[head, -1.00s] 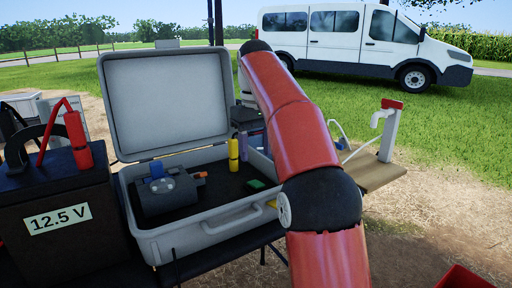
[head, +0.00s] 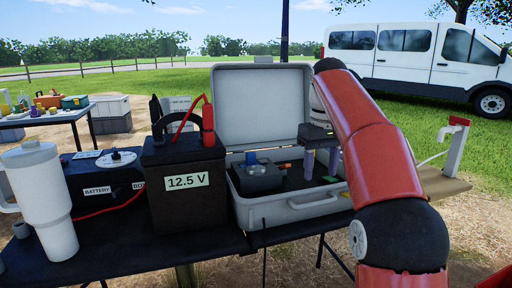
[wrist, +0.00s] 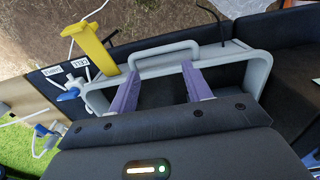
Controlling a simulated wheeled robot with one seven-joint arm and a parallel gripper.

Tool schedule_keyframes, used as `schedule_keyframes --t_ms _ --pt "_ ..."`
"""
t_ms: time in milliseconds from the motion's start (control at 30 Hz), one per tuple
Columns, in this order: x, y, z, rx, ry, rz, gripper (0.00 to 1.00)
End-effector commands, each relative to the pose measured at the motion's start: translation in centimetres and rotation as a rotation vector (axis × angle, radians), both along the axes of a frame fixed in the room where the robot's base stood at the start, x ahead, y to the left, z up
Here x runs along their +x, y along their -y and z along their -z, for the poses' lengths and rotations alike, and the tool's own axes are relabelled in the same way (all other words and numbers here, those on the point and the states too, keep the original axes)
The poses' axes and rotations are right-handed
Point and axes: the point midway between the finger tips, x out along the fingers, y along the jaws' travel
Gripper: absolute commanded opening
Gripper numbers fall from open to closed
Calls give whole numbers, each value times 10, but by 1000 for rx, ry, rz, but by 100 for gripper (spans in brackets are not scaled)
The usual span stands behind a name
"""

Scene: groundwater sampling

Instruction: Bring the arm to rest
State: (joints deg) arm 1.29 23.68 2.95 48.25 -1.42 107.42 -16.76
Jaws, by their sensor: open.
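My gripper (head: 321,170) hangs over the right part of the open grey case (head: 290,212), fingers pointing down. Its two purple fingers are apart with nothing between them. In the wrist view my gripper (wrist: 160,70) is above the case's dark interior, and the case's rim and handle (wrist: 165,54) lie beyond the fingertips. My red arm reaches down the right side of the head view. The fingers' exact height above the foam cannot be told.
The case holds a dark device (head: 257,176) with a blue knob. A black battery box (head: 185,215) reading 12.5 V stands to its left, then a white tumbler (head: 45,205). The raised lid (head: 262,105) is behind. A white tap (head: 455,148) stands at right. A yellow piece (wrist: 90,45) is near the rim.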

Motion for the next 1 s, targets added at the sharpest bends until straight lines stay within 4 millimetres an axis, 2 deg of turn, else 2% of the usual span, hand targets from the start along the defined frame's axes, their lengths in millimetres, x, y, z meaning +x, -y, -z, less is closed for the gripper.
schedule_keyframes --t_ms 333,567,667,767,867,1000 --pt "-31 -1 -4 -4 59 37 49" --pt "-71 -2 0 -3 130 79 49" --pt "-101 -2 8 1 179 107 49" --pt "-137 -1 25 8 237 143 49" --pt "-174 0 49 20 294 180 49" --pt "-224 1 92 41 372 230 49"
